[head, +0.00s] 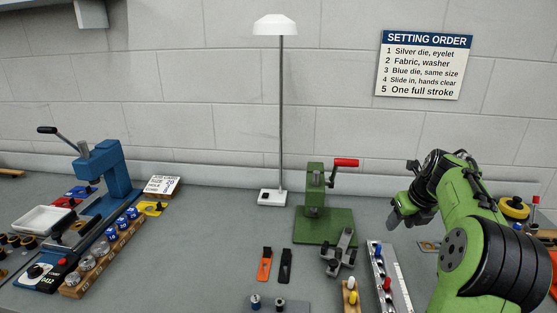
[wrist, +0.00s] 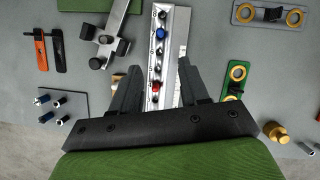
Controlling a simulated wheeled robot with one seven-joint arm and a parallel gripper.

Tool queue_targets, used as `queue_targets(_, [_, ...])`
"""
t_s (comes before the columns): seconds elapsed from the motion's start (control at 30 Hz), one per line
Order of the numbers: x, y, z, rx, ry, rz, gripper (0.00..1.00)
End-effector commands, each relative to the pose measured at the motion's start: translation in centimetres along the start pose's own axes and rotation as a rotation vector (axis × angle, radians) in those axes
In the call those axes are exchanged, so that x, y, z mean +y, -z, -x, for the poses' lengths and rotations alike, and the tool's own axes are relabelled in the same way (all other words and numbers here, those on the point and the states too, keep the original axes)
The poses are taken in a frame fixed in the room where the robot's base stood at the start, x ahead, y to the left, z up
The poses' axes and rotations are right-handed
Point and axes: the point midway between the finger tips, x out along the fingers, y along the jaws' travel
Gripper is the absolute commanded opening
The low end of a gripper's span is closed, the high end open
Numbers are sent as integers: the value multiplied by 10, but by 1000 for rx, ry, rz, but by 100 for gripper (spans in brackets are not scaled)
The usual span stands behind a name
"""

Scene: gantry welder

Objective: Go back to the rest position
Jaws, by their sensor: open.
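My gripper (head: 398,216) hangs in the air above the right part of the bench, with my green arm bent down to it from the right. In the wrist view my gripper (wrist: 156,82) has its two dark fingers spread apart with nothing held between them. Below and between the fingers lies a pale metal rail (wrist: 182,30) with a blue knob (wrist: 160,34) and a red knob (wrist: 156,86). The rail also shows in the head view (head: 383,267), left of my arm. The gap in height between fingers and rail is hard to tell.
A green press (head: 315,190) with a red handle stands left of my gripper, with a grey clamp (head: 338,262) in front. A lamp (head: 281,120) rises behind. A blue press (head: 110,170) and a white tray (head: 41,219) are far left.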

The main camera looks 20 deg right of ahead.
Motion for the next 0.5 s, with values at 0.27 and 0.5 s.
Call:
queue_targets(0.27, [89, -6, 42, 37, 28, 551, 45])
queue_targets(0.5, [221, 53, 120, 73, 59, 1668, 45])
